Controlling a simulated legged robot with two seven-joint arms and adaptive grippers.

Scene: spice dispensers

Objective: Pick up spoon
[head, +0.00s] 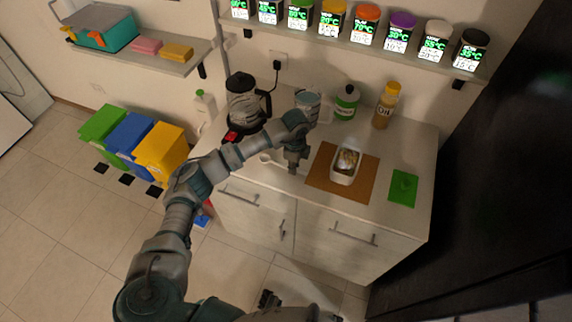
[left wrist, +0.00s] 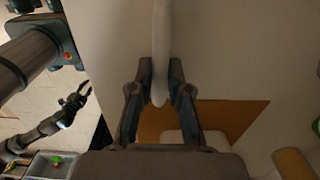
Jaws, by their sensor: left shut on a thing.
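My left gripper (head: 293,167) is over the counter, between the coffee maker and the brown board. In the left wrist view my left gripper (left wrist: 160,88) is shut on the pale handle of the spoon (left wrist: 161,40). The handle end sticks out a little between the fingers, and the far end runs out of the top of that view. In the head view a small pale part of the spoon (head: 266,158) shows left of the gripper. My right gripper (head: 268,299) is low at the bottom, away from the counter. Its fingers look apart and empty in the left wrist view (left wrist: 84,92).
A green mat (head: 402,188) lies right. Spice dispensers (head: 367,25) line the shelf.

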